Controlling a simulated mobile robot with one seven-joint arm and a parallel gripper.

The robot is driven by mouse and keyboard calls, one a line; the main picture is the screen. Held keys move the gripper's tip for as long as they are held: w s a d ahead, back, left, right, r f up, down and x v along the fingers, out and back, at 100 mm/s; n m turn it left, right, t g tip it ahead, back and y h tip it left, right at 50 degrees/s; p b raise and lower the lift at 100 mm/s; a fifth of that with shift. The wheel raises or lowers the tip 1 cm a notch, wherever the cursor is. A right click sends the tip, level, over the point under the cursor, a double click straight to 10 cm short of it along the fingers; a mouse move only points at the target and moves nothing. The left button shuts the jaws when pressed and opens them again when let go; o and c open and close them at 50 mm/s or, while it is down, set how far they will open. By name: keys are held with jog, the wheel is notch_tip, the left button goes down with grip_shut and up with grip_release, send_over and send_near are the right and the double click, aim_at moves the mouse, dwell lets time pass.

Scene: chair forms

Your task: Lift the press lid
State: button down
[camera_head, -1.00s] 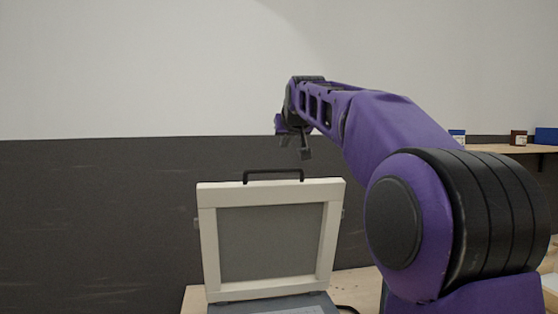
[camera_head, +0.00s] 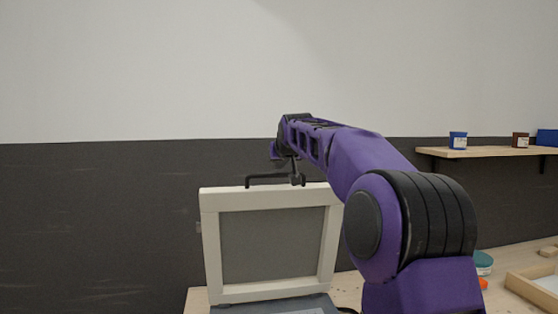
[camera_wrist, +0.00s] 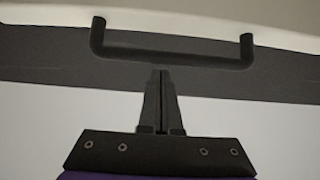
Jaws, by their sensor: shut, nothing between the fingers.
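The press lid (camera_head: 211,245) is a cream frame around a grey panel, standing raised and nearly upright above the grey press base (camera_head: 280,307) in the head view. A black bar handle (camera_head: 262,178) sits on its top edge. The handle also shows across the top of the wrist view (camera_wrist: 175,52). My gripper (camera_head: 297,180) is at the right part of the handle in the head view. In the wrist view my gripper (camera_wrist: 161,75) has its fingers together, with the tips just below the handle bar. Nothing shows between the fingers, and contact with the bar cannot be told.
A wall shelf (camera_head: 490,152) at the right holds a blue jar (camera_head: 458,141), a brown jar (camera_head: 521,140) and a blue box (camera_head: 546,138). A teal-lidded tub (camera_head: 482,262) and a wooden tray (camera_head: 530,288) are on the table at the right. The space left of the lid is clear.

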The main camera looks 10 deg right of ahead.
jog(key=shift+s+f, duration=0.45)
jog(key=shift+s, duration=0.3)
jog(key=shift+s+f, duration=0.1)
